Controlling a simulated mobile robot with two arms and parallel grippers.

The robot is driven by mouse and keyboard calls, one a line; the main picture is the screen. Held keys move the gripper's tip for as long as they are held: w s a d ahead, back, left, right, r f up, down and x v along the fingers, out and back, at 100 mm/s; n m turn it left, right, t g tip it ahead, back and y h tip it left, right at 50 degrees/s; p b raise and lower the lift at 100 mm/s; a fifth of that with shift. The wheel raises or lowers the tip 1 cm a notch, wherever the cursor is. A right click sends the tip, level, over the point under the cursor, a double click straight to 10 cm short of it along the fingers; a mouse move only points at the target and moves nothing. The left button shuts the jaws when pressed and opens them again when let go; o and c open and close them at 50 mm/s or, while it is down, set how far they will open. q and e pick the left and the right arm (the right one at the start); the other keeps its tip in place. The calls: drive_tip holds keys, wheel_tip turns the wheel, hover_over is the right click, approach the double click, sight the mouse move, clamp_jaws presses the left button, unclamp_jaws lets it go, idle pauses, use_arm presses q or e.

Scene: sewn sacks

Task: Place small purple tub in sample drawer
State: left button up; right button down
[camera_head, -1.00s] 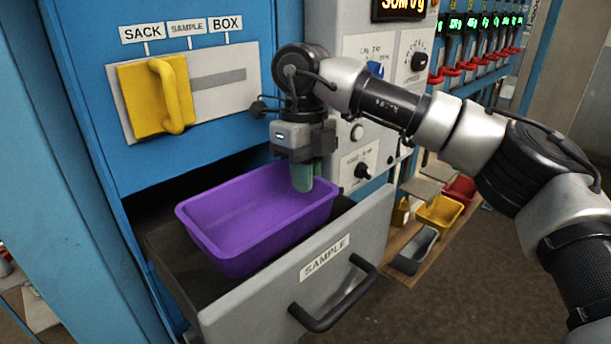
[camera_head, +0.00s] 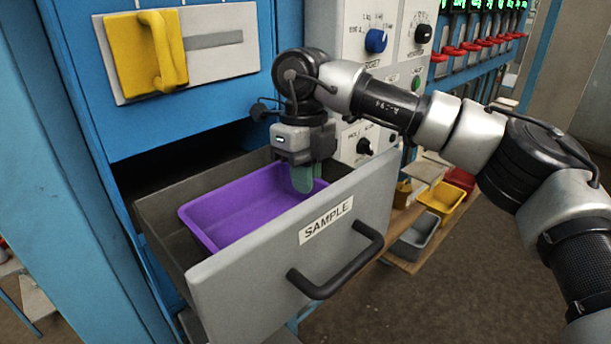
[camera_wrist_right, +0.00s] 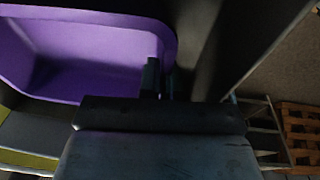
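The small purple tub (camera_head: 235,212) is inside the pulled-out sample drawer (camera_head: 215,290), upright and empty, its near side partly hidden by the drawer front. I cannot tell whether it touches the drawer floor. My right gripper (camera_head: 304,180) is at the tub's right end, fingers pointing down, and appears shut on the rim. In the right wrist view, the tub (camera_wrist_right: 75,60) fills the upper left, and the gripper's fingertips (camera_wrist_right: 159,80) are close together on either side of its wall. My left gripper is not in view.
The drawer has a black handle (camera_head: 335,265) and a SAMPLE label. A yellow slider handle (camera_head: 160,50) is on the blue cabinet above. Yellow (camera_head: 442,202) and grey (camera_head: 415,240) bins stand on a low shelf at the right. Knobs and red levers line the panels behind.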

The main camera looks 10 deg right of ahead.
drive_tip(key=shift+s+f+b, duration=0.1)
drive_tip(key=shift+f+b, duration=0.4)
drive_tip(key=shift+f, duration=0.25)
drive_tip(key=c, duration=1.2)
unclamp_jaws()
drive_tip(key=shift+s+f, duration=0.1)
drive_tip(key=shift+f, duration=0.05)
drive_tip(key=shift+c, duration=0.2)
drive_tip(key=r, duration=0.2)
drive_tip(key=w+r, duration=0.1)
drive_tip(key=r, duration=0.1)
drive_tip(key=shift+w+a+r+b, duration=0.1)
drive_tip(key=shift+r+b, duration=0.15)
drive_tip(key=shift+b, duration=0.15)
wheel_tip(320, 180, up, 7)
drive_tip(key=shift+w+d+p, duration=0.2)
drive_tip(key=shift+w+p, duration=0.05)
drive_tip(key=shift+p, duration=0.1)
